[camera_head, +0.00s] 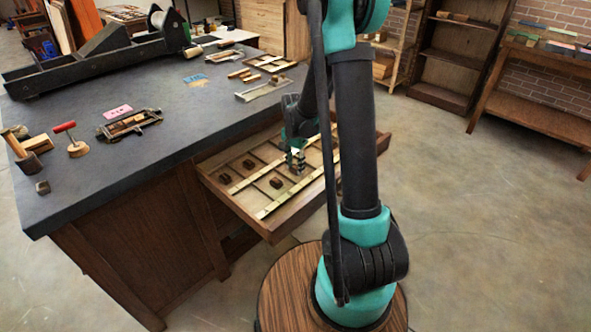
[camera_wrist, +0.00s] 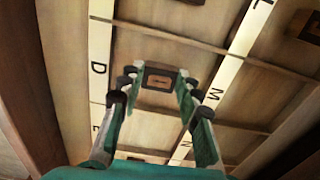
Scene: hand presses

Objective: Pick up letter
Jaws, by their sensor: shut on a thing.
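The open wooden drawer (camera_head: 236,205) is split into compartments by pale lettered strips. In the wrist view a small dark letter block (camera_wrist: 160,82) with a tan face lies between my gripper's fingertips. My gripper (camera_wrist: 157,76) is shut on this block, with one finger on each side. The block is in line with a compartment between the strip marked D (camera_wrist: 98,68) and the strip marked N or M. I cannot tell whether it touches the drawer floor. In the head view my gripper (camera_head: 297,160) is low in the drawer, and its fingertips are partly hidden.
Other letter blocks lie in the drawer, such as one at the front (camera_head: 276,182) and one farther back (camera_head: 250,164). The floor at right is clear.

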